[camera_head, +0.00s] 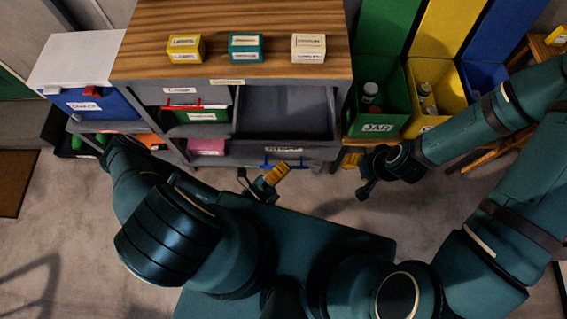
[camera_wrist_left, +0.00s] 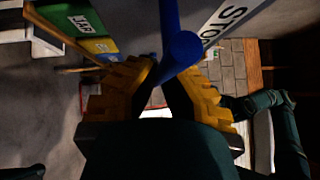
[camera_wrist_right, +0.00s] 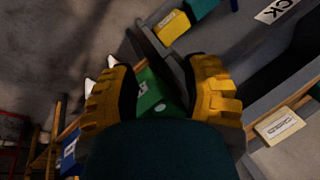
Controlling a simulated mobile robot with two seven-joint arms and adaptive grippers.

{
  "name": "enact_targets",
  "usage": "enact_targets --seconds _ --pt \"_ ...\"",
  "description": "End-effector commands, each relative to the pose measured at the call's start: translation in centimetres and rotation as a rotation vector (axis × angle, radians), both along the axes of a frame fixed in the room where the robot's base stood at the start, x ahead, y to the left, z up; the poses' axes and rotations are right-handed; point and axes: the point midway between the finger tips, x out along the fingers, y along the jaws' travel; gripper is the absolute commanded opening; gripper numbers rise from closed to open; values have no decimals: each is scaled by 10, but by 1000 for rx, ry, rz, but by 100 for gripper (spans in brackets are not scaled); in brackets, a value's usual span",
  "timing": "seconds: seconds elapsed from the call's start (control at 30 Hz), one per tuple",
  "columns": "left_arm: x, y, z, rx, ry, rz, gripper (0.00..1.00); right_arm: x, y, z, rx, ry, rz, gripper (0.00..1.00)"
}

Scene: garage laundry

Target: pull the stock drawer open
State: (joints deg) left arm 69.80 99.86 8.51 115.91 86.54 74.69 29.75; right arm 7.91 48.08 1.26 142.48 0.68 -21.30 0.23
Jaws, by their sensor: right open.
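The stock drawer (camera_head: 246,153) is at the lower middle of the grey cabinet, with a STOCK label (camera_head: 283,149) and a blue bar handle (camera_head: 283,164). The label also shows in the left wrist view (camera_wrist_left: 222,20). My left gripper (camera_head: 277,178) is at the drawer front. In the left wrist view its yellow fingers (camera_wrist_left: 162,72) close around the blue handle (camera_wrist_left: 178,50); the contact is partly hidden. I cannot tell whether the drawer stands slightly out. My right gripper (camera_head: 367,177) is open and empty, to the right of the drawer.
The cabinet's wooden top (camera_head: 215,30) bears yellow, teal and cream boxes. A dark open bay (camera_head: 285,108) lies above the stock drawer. A green JAR bin (camera_head: 378,124) and a yellow bin (camera_head: 428,75) stand at right. The floor (camera_head: 60,235) at left is mostly clear.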

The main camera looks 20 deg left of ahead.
Motion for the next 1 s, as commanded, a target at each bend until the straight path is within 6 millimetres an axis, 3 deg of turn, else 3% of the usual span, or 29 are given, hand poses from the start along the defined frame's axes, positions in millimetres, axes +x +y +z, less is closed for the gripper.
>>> enact_targets --seconds 0.1,0.2,0.23,0.67,1.0 --pt "0 -2 3 -6 -5 -3 0 0 0 0 0 0 0 47" --pt "0 -2 3 -6 -5 -2 35 0 0 0 0 0 0 47" --pt "0 -2 3 -6 -5 -2 41 0 0 0 0 0 0 47" --pt "-7 4 -1 -1 1 1 41 0 0 0 0 0 0 47" --pt "-63 36 -10 1 2 1 41 0 0 0 0 0 0 47"
